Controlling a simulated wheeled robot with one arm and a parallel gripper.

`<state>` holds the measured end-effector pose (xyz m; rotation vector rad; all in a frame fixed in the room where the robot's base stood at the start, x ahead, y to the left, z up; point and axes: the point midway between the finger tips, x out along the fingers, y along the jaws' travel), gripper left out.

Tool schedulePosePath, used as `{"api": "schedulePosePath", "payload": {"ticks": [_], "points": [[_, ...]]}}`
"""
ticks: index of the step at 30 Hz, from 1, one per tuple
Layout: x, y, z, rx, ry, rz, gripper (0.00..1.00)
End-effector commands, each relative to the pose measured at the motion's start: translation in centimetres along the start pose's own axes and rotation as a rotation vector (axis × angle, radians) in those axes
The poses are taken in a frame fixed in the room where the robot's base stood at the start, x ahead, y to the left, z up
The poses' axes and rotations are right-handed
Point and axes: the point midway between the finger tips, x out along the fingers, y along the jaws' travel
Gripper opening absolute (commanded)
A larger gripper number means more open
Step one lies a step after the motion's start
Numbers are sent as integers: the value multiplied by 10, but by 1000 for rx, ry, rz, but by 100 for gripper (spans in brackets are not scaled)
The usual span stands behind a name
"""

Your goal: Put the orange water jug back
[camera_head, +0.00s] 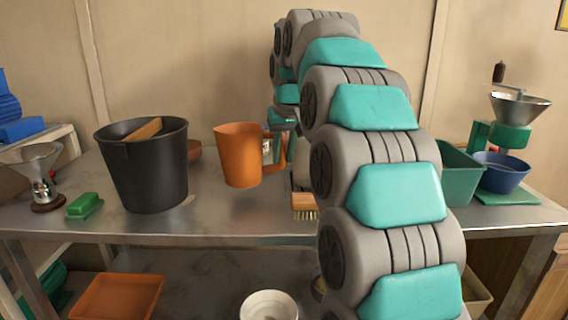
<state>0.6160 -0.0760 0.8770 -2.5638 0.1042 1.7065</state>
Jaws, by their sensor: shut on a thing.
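The orange water jug (238,156) is in the middle of the view, to the right of the black bucket. It is close to upright, with its handle (279,153) on the right side. It appears to hang a little above the metal table (225,222), though the gap is hard to judge. My gripper (269,146) is at the handle side and is shut on the jug. My arm comes in from the right, and the fingers are mostly hidden behind the jug.
A black bucket (150,180) stands left of the jug, with a brown bowl (194,151) behind. A brush (304,205) lies near the front edge. A green bin (459,176) and blue bowl (502,173) stand right. My arm hides the table's middle right.

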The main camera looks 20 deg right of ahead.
Motion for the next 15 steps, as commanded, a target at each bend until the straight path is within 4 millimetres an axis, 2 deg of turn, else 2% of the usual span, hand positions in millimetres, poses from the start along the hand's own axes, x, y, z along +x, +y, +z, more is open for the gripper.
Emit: {"api": "schedulePosePath", "payload": {"ticks": [6, 15], "points": [[5, 6, -8, 1, 0, 0, 0], [25, 6, 2, 0, -1, 0, 0]]}}
